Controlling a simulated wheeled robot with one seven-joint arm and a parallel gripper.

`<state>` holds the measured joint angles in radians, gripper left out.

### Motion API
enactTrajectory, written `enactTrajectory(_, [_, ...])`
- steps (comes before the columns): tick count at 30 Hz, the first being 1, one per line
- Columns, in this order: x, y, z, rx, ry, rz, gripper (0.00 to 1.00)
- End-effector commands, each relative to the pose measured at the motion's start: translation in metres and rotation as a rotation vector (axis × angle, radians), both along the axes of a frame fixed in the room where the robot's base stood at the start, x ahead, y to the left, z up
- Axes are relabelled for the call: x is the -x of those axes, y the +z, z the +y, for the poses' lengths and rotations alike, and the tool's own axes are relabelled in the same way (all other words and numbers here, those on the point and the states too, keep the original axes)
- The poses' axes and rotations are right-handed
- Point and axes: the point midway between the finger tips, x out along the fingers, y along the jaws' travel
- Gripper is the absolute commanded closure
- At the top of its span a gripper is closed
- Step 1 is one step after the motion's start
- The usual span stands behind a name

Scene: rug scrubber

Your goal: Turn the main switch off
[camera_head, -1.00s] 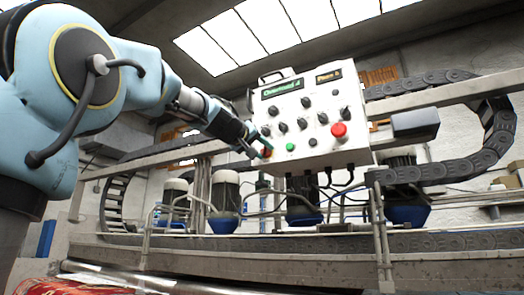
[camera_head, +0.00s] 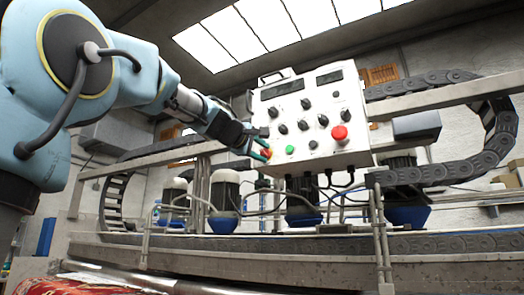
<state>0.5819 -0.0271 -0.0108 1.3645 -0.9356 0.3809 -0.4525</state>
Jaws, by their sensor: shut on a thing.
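The white control box (camera_head: 292,112) hangs above the rail, with black knobs, a red mushroom button (camera_head: 339,132) and a green button (camera_head: 290,149) on its face. The main switch (camera_head: 266,153), a small red and yellow knob, sits at the box's lower left. My gripper (camera_head: 263,149) reaches in from the left and is shut on this switch, with its teal fingers partly hiding it. The exact angle of the switch is hard to tell. The two displays (camera_head: 281,88) on top of the box are dark.
Blue-based motors (camera_head: 225,200) stand below the box. A black cable chain (camera_head: 490,150) curls at the right, and a grey rail (camera_head: 470,91) runs behind the box. A red rug (camera_head: 70,289) lies at the lower left.

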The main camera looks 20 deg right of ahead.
Motion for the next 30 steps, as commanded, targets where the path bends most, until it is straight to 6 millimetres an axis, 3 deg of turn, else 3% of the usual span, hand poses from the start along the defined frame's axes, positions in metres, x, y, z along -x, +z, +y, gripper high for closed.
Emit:
enactTrajectory(20, [-0.0008,-0.001,0.0005,0.037,0.001,0.05,1.0])
enactTrajectory(21, [-0.0009,-0.0011,0.0004,0.037,0.001,0.049,0.56])
enactTrajectory(28, [-0.0004,-0.0005,0.0002,0.037,0.001,0.047,0.3])
enactTrajectory(30, [-0.0004,-0.0004,0.0002,0.037,0.001,0.047,0.3])
